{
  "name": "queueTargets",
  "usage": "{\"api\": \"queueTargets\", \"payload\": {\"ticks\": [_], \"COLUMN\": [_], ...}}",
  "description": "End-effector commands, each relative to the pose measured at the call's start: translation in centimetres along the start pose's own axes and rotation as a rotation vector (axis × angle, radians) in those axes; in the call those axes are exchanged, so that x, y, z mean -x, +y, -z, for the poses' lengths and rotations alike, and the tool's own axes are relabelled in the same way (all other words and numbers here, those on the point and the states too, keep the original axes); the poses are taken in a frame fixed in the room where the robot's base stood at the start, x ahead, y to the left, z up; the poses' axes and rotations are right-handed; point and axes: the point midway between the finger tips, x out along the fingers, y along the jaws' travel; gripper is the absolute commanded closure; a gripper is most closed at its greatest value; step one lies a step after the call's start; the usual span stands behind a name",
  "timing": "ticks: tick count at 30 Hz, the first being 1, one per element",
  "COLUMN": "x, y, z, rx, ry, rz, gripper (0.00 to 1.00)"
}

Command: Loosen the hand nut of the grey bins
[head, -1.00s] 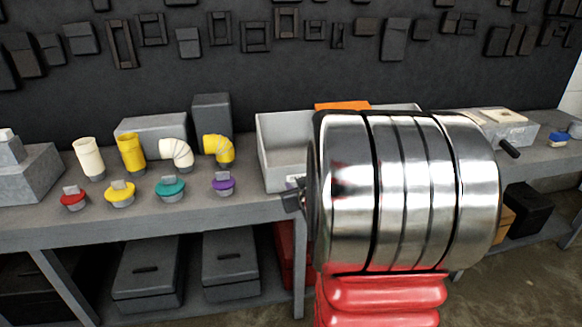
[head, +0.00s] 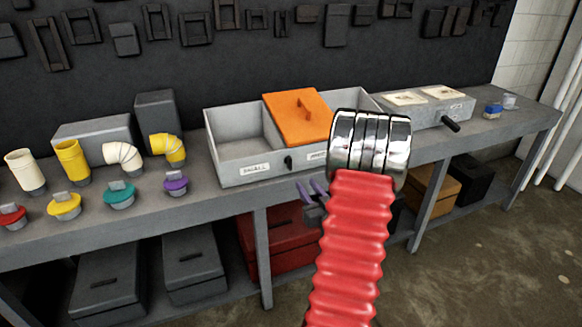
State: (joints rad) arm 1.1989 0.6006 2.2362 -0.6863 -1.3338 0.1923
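The grey bins (head: 237,171) stand on the bench at centre, with a label reading "SMALL" on the left front. An orange lid (head: 297,119) with a raised handle covers the middle part. The left part is uncovered and looks empty; the right part is partly hidden by my arm. A small black knob (head: 288,162), which looks like the hand nut, sits on the front wall between two labels. My gripper (head: 311,187) is in front of the bins, below and right of the knob and apart from it. Its two purple fingers are spread with nothing visible between them.
A grey box (head: 430,118) with a black handle (head: 450,125) stands right of the bins. Pipe pieces, such as a yellow elbow (head: 167,149), and coloured caps, such as a purple one (head: 176,184), stand to the left. A red box (head: 284,240) is under the bench.

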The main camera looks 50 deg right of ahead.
Motion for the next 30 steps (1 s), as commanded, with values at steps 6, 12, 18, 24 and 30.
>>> {"api": "queueTargets", "payload": {"ticks": [6, 12, 18, 24, 30], "x": [-0.1, -1.1, -3.7, -6.8, -9.9], "y": [0.0, -0.1, -0.1, -0.1, -0.1], "z": [0.0, 0.0, 0.0, 0.0, -0.1], "rx": [0.001, 0.001, 0.002, 0.001, 0.002], "ry": [-0.001, -0.001, -0.001, -0.001, -0.001], "rz": [0.0, 0.001, 0.002, 0.001, 0.001], "gripper": [0.72, 0.72, 0.72, 0.72, 0.72]}}
